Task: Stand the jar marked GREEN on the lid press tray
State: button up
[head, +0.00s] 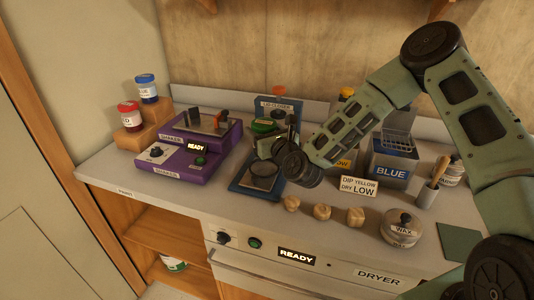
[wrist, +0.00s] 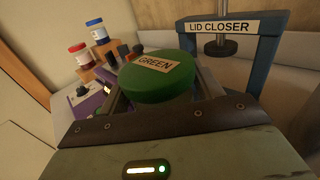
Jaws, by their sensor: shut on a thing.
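The jar marked GREEN shows in the wrist view as a round green lid (wrist: 157,85) with a cream label. In the head view the green lid (head: 263,127) shows just left of my gripper (head: 276,141). The blue lid closer (head: 277,104) stands behind; its frame and plunger (wrist: 222,47) are right of the jar in the wrist view. Its blue base with a dark round plate (head: 264,177) lies in front, below my gripper. I cannot tell whether the jar touches anything.
A purple shaker (head: 185,160) stands left, with red (head: 129,115) and blue (head: 147,88) jars on wooden blocks beyond. Right are a BLUE dip tank (head: 391,165), a dip sign (head: 358,187) and a wax tin (head: 401,229). Wooden knobs (head: 322,212) line the front.

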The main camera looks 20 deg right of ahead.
notch_tip(320, 180, down, 6)
jog(key=shift+r+p, duration=0.25)
jog(key=shift+p, duration=0.25)
jog(key=shift+f, duration=0.15)
jog(key=shift+f, duration=0.1)
jog(key=shift+f+b, duration=0.15)
jog(key=shift+b, duration=0.2)
jog(key=o, duration=1.2)
jog(key=shift+o, duration=0.2)
jog(key=shift+s+r+p, duration=0.1)
jog(key=shift+r+p, duration=0.15)
jog(key=shift+p, duration=0.05)
